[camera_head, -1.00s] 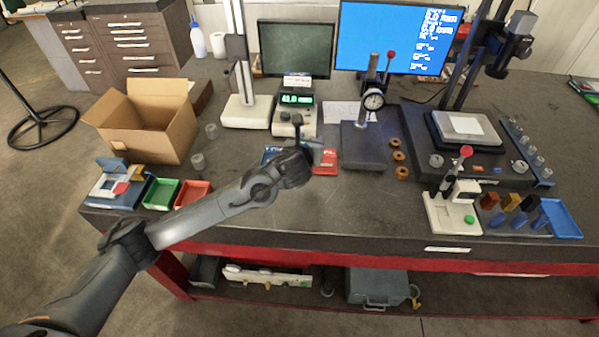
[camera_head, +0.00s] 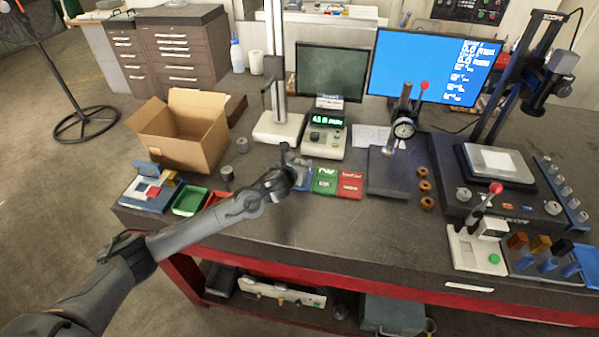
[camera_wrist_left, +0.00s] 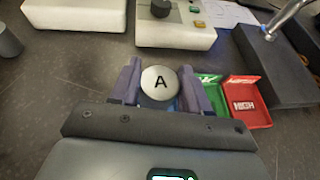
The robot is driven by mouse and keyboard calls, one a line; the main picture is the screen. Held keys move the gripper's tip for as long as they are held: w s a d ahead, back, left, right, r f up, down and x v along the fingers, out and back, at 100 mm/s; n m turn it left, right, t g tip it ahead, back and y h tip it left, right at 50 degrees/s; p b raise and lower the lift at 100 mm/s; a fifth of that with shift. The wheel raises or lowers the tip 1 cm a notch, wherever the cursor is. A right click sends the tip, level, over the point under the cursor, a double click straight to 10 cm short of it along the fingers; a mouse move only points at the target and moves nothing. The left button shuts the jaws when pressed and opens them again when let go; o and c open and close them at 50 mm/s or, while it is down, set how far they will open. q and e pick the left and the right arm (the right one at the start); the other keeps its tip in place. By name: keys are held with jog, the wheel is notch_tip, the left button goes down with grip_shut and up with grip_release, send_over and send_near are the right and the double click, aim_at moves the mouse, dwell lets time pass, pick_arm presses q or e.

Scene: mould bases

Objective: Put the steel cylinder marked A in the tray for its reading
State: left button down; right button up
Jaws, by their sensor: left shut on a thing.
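The steel cylinder marked A (camera_wrist_left: 159,84) shows its round lettered top between the two fingers of my left gripper (camera_wrist_left: 160,90) in the left wrist view. The gripper is shut on it. In the head view my left gripper (camera_head: 297,170) is over the blue tray (camera_head: 304,186), which it partly covers; I cannot tell the cylinder's height above it. The green tray (camera_head: 325,182) and red tray (camera_head: 350,185) stand to its right. The red tray marked HIGH (camera_wrist_left: 246,101) and part of the green tray (camera_wrist_left: 208,84) also show in the wrist view. My right gripper is not in view.
A gauge with a green display (camera_head: 325,134) stands behind the trays. A dial gauge stand (camera_head: 390,172) is to their right. Two grey cylinders (camera_head: 242,145) (camera_head: 227,173), an open cardboard box (camera_head: 182,135) and a small green bin (camera_head: 190,202) are at the left. The front table strip is clear.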

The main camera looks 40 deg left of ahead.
pick_arm(q)
jog(key=shift+f, duration=1.9)
jog(key=shift+f, duration=0.1)
jog(key=c, duration=0.5)
grip_release()
jog(key=shift+f, duration=0.1)
jog(key=shift+s+d+r, duration=0.15)
jog(key=shift+s+r, duration=0.25)
jog(key=shift+s, duration=0.05)
jog(key=v, duration=1.1)
jog(key=shift+f, duration=0.1)
